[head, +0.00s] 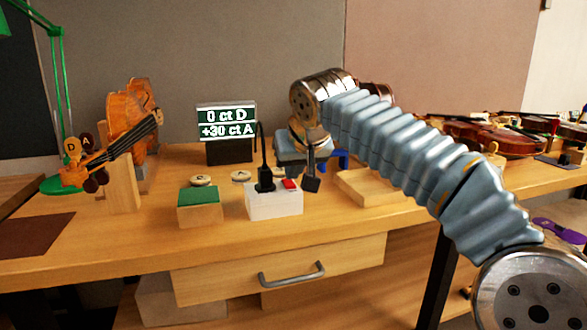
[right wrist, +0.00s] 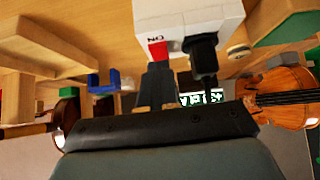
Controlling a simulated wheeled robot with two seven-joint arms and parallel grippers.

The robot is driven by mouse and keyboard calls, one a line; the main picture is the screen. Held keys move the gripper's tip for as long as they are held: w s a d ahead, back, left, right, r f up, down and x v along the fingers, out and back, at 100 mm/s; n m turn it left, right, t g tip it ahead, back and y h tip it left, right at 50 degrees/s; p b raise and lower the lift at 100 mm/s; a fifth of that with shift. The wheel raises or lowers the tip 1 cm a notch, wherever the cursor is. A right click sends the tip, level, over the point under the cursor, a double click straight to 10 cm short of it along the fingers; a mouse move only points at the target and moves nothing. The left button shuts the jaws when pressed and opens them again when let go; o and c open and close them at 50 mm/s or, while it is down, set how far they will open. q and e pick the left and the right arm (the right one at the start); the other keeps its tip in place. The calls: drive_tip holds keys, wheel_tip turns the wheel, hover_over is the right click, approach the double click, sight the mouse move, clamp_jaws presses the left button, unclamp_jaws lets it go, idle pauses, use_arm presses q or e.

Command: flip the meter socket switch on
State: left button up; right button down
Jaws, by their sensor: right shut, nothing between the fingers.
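The white meter socket (head: 272,206) stands on the bench in front of the meter display (head: 226,123), which reads "0 ct D" and "+30 ct A". A red switch (head: 290,184) sits on its top at the right, and a black plug (head: 265,178) stands beside it. My right gripper (head: 311,184) is shut and empty, pointing down just right of the switch. In the right wrist view the shut fingertips (right wrist: 159,68) are at the edge of the red switch (right wrist: 157,50), near an "ON" mark. I cannot tell whether they touch it. My left gripper is not in view.
A green-topped wooden block (head: 199,208) stands left of the socket, with small round discs behind it. A violin on a wooden stand (head: 121,180) is further left. A wooden tray (head: 368,190) and a blue piece (head: 340,158) lie to the right.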

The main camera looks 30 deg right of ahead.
wheel_tip(320, 180, up, 4)
drive_tip(key=p, duration=0.4)
drive_tip(key=shift+s+r, duration=0.15)
drive_tip(key=shift+r, duration=0.1)
drive_tip(key=s+f+v, duration=0.1)
drive_tip(key=v, duration=0.8)
drive_tip(key=shift+s+a, duration=0.35)
drive_tip(key=shift+s, duration=0.1)
drive_tip(key=shift+f, duration=0.1)
